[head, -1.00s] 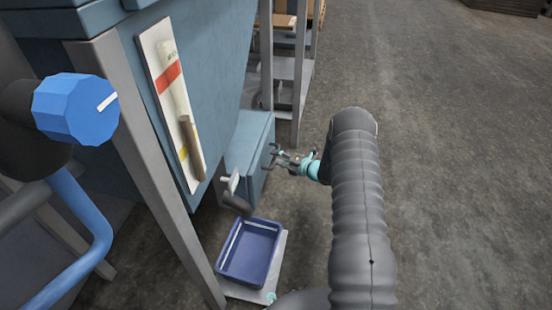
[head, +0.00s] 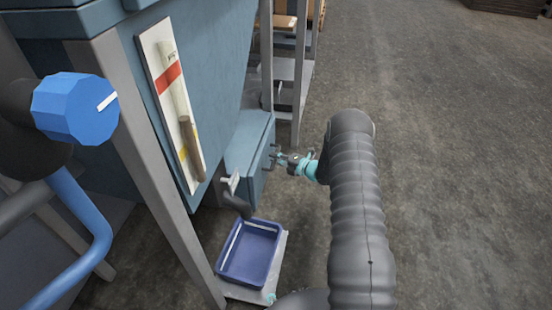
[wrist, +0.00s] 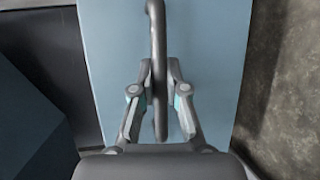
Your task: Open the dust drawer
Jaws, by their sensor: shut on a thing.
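The dust drawer is the small blue-grey box (head: 246,158) low on the machine, beside the legs. In the wrist view its light blue front (wrist: 215,60) fills the middle. A dark grey bar handle (wrist: 157,50) runs up and down across that front. My gripper (head: 278,158) is at the drawer's front, at the handle. In the wrist view my gripper (wrist: 158,90) has one finger on each side of the handle and is shut on it. The drawer looks closed, but its seam is hard to make out.
A blue tray (head: 222,262) stands on a low pale platform below the drawer, under a dark spout (head: 238,206). A grey machine leg (head: 150,170) and a pale board with a brush (head: 150,60) are at left. The concrete floor (head: 450,170) at right is clear.

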